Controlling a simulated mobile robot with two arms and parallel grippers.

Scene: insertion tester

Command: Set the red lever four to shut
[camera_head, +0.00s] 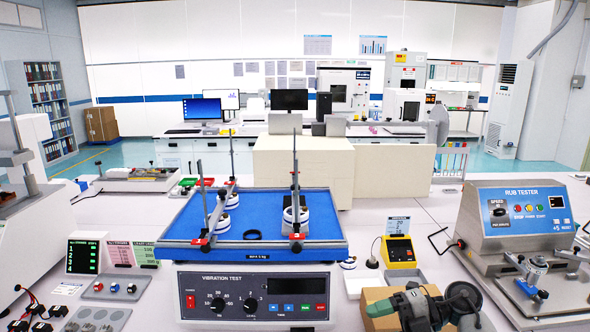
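Several small black pieces with red parts (38,309) stand in a cluster at the lower left edge, partly cut off by the frame. They may be the red levers, but they are too small to tell which is number four or how it is set. Small red clamp parts (297,236) also show on the rods of the blue vibration table (270,205). No number is readable on any of them.
A vibration test unit (252,295) fills the front middle. A grey panel with coloured knobs (116,288) and a green display (83,257) stand left of it.

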